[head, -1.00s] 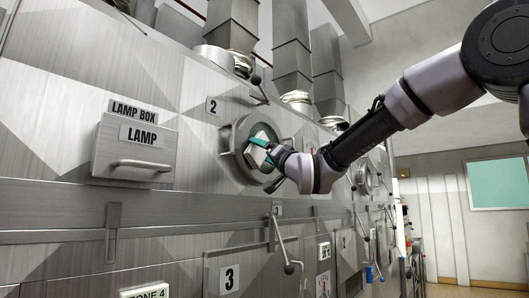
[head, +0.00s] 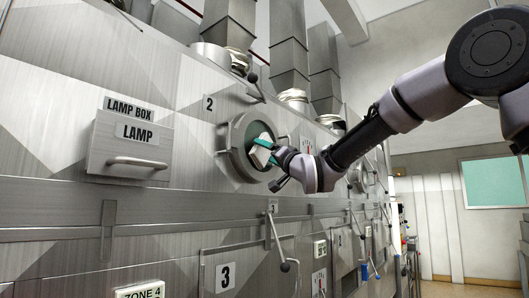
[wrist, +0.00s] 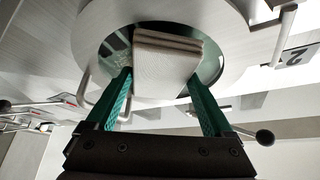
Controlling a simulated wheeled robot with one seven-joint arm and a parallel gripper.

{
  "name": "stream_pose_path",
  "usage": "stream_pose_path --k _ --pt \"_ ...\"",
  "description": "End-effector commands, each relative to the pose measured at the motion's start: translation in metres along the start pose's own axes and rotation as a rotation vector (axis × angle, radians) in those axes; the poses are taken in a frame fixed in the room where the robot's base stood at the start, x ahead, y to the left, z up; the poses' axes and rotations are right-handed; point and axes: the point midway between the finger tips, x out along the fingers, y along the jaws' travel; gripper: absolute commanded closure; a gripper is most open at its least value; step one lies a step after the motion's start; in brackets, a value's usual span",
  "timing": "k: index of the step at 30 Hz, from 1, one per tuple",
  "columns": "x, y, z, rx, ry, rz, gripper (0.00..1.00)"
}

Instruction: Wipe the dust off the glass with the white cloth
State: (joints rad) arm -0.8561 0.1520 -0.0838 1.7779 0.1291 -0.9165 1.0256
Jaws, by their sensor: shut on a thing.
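The round glass (head: 238,135) sits in a metal porthole frame beside the number 2 label. It also shows as a dark disc behind the cloth in the wrist view (wrist: 118,45). My gripper (head: 268,150) is at the glass, its green fingers shut on the folded white cloth (head: 261,154). In the wrist view the cloth (wrist: 165,62) lies between the two green fingertips (wrist: 160,85), against or very close to the glass. The cloth hides much of the glass. I cannot make out dust on the visible part.
The lamp box (head: 128,147) with its handle juts out left of the porthole. Lever handles (head: 280,255) stick out below, and another lever (head: 255,85) is above. Open floor and a pale wall (head: 440,215) lie to the right.

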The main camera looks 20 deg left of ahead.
Motion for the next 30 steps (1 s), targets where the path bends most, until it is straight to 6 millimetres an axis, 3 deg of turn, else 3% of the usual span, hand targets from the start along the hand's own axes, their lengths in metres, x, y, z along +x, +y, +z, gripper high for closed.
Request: stream_pose_path --k 9,30 --pt "0.009 0.023 -0.012 -0.001 0.001 0.002 0.58" --pt "0.021 0.056 -0.030 0.001 0.001 0.002 0.59"
